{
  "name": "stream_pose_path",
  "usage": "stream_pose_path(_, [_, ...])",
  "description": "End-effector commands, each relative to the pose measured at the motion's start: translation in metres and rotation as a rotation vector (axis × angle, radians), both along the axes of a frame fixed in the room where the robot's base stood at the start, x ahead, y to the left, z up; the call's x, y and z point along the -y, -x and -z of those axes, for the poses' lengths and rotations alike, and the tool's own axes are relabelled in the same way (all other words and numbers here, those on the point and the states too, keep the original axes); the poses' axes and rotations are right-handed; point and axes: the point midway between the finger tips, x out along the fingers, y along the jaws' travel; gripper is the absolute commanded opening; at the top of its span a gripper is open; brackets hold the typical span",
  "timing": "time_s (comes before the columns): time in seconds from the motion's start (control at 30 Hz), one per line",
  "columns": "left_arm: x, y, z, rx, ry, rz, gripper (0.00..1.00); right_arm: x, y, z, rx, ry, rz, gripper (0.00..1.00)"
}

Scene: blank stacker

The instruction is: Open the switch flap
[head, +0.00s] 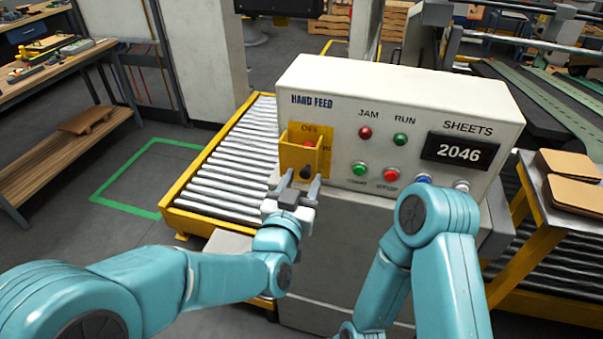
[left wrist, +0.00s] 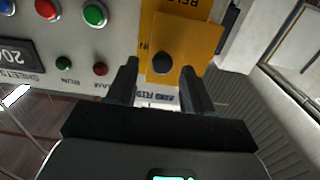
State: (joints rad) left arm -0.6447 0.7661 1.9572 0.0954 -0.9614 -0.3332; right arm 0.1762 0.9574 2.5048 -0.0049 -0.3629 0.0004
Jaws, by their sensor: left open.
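The yellow switch flap (head: 290,158) is on the left of the white control panel's front, over a yellow plate with lettering. A dark round knob (head: 305,173) is on its front, and a red part (head: 309,144) shows at its top. The flap also shows in the left wrist view (left wrist: 202,62), with the knob (left wrist: 163,63) between my fingers as seen there. My left gripper (head: 300,182) is open and empty, its fingers pointing at the flap on either side of the knob. I cannot tell whether they touch it. My right gripper is not visible.
The white panel (head: 345,90) carries red, green, blue and white buttons and lamps, and a counter reading 2046 (head: 458,151). The green button (head: 359,169) is close to the right of the flap. A roller conveyor (head: 225,175) lies left; cardboard sheets (head: 575,192) lie right.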

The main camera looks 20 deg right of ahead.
Motion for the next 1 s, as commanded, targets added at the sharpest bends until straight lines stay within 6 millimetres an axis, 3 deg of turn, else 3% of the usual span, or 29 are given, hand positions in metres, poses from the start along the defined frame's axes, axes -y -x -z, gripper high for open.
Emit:
stream_pose_path(0.37, [0.0036, -0.0091, 0.0006, 0.000, 0.000, 0.001, 0.51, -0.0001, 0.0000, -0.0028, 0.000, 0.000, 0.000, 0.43])
stream_pose_path(0.4, [0.0033, -0.0091, 0.0006, 0.000, 0.000, 0.001, 0.48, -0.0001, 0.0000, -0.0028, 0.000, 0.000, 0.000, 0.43])
stream_pose_path(0.53, [0.0025, -0.0095, 0.0006, 0.000, 0.000, 0.001, 0.05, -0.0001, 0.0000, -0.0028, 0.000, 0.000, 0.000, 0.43])
stream_pose_path(0.57, [0.0026, -0.0094, 0.0006, 0.000, 0.000, 0.001, 0.00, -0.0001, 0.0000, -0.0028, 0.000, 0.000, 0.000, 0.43])
stream_pose_path(1.0, [-0.0054, -0.0118, 0.0024, -0.001, 0.001, 0.012, 0.00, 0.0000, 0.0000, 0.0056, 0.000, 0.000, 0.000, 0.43])
